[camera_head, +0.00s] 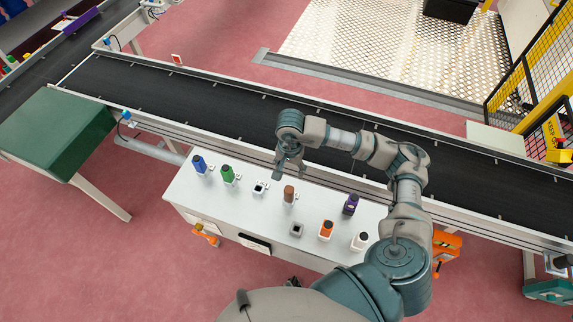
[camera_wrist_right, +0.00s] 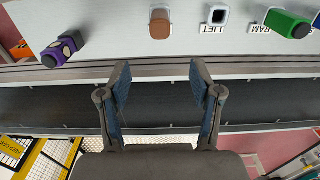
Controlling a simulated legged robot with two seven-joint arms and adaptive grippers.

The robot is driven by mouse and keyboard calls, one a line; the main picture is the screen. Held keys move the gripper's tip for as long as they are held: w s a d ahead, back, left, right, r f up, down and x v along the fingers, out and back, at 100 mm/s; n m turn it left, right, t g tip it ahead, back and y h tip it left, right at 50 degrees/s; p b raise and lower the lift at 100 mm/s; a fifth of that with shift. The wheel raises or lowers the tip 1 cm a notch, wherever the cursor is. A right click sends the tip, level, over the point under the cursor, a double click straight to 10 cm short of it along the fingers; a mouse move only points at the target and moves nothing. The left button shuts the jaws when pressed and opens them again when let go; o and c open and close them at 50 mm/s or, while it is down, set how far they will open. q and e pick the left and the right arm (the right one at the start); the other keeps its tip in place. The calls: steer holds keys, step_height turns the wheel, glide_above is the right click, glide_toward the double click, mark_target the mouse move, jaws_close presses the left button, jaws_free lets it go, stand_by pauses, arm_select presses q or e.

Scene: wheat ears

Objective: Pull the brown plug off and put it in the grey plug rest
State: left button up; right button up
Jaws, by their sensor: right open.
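The brown plug (camera_head: 289,193) stands upright in a white holder on the light panel table, in the middle of the back row. It also shows in the right wrist view (camera_wrist_right: 160,25), top centre. The grey plug rest (camera_head: 296,229) is a small square block with a dark opening in front of the brown plug, and looks empty. My right gripper (camera_head: 290,174) is above and behind the brown plug, apart from it. In the wrist view its two fingers (camera_wrist_right: 159,72) are spread with nothing between them. My left gripper is not in view.
Blue (camera_head: 199,163), green (camera_head: 228,173), purple (camera_head: 351,204), orange (camera_head: 326,230) and white (camera_head: 360,241) plugs stand around. An empty socket (camera_head: 260,187), labelled LIFT in the wrist view, is left of the brown plug. A black conveyor (camera_head: 230,105) runs behind the table.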

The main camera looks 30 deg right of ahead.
mark_target(289, 189)
step_height(289, 189, down, 16)
steer(key=shift+s+f+p, duration=0.1)
steer(key=shift+f+p, duration=0.1)
steer(key=shift+p, duration=0.55)
steer(key=shift+a+f, duration=0.1)
steer(key=shift+f, duration=0.35)
jaws_close()
steer(key=shift+r, duration=0.65)
